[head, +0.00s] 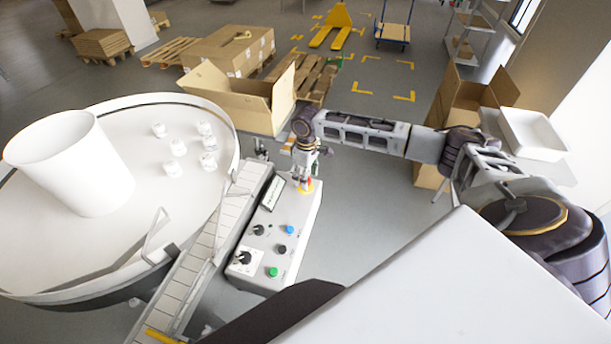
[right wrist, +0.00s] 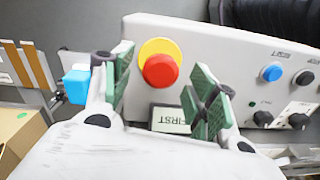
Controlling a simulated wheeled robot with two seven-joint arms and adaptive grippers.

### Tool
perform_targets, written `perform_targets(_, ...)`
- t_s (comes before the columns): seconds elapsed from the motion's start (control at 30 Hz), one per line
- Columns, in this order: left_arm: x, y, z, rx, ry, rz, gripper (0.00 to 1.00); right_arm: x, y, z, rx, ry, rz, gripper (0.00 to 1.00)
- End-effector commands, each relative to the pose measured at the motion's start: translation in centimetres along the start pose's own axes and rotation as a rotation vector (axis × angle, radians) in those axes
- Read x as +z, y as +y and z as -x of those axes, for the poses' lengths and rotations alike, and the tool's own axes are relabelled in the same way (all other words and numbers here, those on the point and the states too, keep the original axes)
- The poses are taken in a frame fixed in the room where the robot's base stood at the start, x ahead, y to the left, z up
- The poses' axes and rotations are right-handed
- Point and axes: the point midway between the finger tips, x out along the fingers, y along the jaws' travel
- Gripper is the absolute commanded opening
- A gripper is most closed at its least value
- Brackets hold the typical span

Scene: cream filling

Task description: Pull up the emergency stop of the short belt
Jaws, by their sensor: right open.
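The emergency stop is a red mushroom button (right wrist: 160,71) on a yellow base, at the far end of the grey control box (head: 263,250) beside the short belt (head: 210,245). In the head view the red button (head: 308,184) shows just below my right gripper (head: 305,170). In the right wrist view my right gripper (right wrist: 163,88) is open, with green-padded fingers on either side of the button. Whether the pads touch it cannot be told. My left gripper is not in view.
The box also carries a label screen (right wrist: 172,118), a blue button (head: 290,230), a green button (head: 272,271) and black knobs. A round white table (head: 110,240) with a white bin and several small jars stands left. An open carton (head: 235,103) stands behind.

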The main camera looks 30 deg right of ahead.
Motion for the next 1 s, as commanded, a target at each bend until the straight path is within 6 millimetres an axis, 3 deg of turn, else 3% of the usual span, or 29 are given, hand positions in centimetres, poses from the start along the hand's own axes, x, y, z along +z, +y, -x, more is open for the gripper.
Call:
perform_targets(0.37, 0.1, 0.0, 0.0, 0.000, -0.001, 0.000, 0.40, 0.0, 0.0, 1.8, 0.000, 0.001, 0.000, 0.58)
perform_targets(1.0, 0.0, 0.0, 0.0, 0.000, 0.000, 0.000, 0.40, 0.0, 0.0, 10.5, 0.001, 0.001, 0.000, 0.58)
